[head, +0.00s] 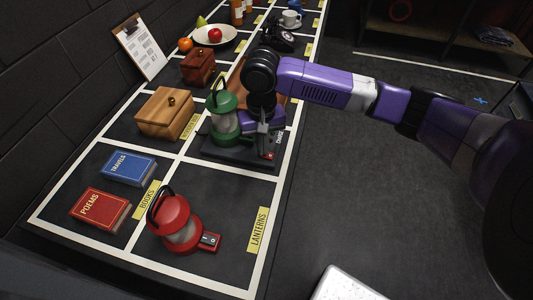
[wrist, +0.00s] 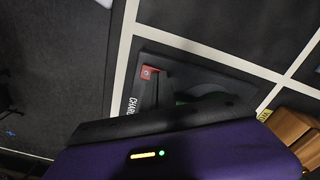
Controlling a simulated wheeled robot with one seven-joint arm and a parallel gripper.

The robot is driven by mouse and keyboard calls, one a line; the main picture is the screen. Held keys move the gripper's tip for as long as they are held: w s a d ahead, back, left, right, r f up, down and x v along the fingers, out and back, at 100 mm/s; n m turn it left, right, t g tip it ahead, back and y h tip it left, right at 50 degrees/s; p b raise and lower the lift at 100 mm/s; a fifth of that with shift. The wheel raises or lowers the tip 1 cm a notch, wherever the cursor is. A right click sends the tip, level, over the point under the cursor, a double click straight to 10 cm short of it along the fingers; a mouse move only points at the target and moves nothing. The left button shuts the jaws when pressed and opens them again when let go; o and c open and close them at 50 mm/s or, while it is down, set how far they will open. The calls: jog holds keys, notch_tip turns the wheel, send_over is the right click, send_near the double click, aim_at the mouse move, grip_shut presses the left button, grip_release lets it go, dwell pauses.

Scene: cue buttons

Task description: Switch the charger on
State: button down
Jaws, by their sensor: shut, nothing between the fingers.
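The charger (head: 235,152) is a dark flat pad on the table, marked with a partly hidden "CHAR..." label. A green lantern (head: 224,125) stands upright on it. A small red switch (head: 268,155) sits at the pad's near right corner, and it also shows in the wrist view (wrist: 149,72). My gripper (head: 264,142) is shut and empty, pointing down over the pad beside the lantern, with its tips close to the red switch. I cannot tell whether they touch it, or which way the switch is set. My wrist hides much of the pad in the wrist view.
A red lantern (head: 176,222) with its own switch stands nearer on the table. Books (head: 128,168) and a wooden box (head: 167,113) lie to the left. A brown box (head: 198,67), fruit bowl (head: 214,36) and telephone (head: 277,37) stand farther back.

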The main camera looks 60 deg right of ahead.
jog(key=shift+f, duration=0.2)
jog(key=shift+r, duration=0.15)
notch_tip(320, 180, up, 7)
jog(key=p, duration=0.7)
dwell(0.7)
